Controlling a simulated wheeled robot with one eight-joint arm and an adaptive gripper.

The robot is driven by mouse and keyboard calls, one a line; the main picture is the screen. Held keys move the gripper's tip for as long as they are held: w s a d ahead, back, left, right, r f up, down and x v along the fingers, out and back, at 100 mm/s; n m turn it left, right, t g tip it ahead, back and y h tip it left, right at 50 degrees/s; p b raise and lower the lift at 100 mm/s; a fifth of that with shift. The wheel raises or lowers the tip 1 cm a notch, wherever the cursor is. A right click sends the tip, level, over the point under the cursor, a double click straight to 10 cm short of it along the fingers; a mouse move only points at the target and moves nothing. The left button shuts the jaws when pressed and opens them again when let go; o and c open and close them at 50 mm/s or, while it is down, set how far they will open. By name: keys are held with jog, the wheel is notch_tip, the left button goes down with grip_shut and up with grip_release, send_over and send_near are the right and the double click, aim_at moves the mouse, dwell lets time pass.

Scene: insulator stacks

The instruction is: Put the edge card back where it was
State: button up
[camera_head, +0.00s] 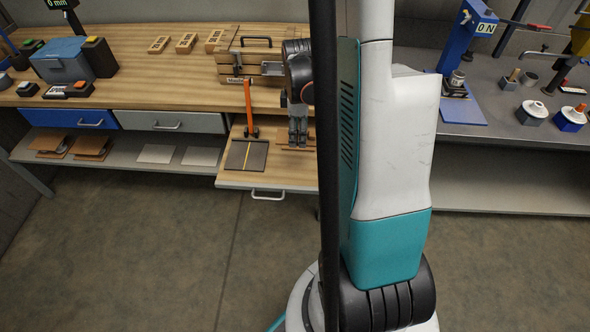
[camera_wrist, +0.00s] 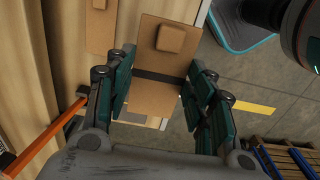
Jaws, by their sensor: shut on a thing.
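The card between my fingers is a flat brown board (camera_wrist: 152,102) with a raised brown block and a dark band across it; I take it for the edge card. My gripper (camera_wrist: 160,82) is shut on it, a finger at each side edge, in the wrist view. In the head view my gripper (camera_head: 298,136) points down over the open wooden drawer (camera_head: 275,181). Brown pieces show at its fingertips there, too small to tell apart. A second brown card (camera_wrist: 98,30) with a block lies beside the held one. Whether the held card touches the drawer I cannot tell.
An orange upright lever (camera_head: 248,108) and a dark plate with a yellow line (camera_head: 246,156) are left of my gripper. A wooden case (camera_head: 235,68) stands on the bench behind. Brown cards (camera_head: 90,147) lie on the lower shelf. The floor in front is clear.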

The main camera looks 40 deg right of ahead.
aim_at(298, 137)
notch_tip(298, 137, down, 16)
jog(key=b, duration=0.4)
jog(key=shift+r+b, duration=0.2)
jog(key=shift+b, duration=0.15)
jog(key=shift+f, duration=0.15)
jog(key=o, duration=0.9)
jog(key=shift+o, duration=0.2)
notch_tip(298, 137, up, 12)
jog(key=p, duration=0.4)
jog(key=shift+r, duration=0.2)
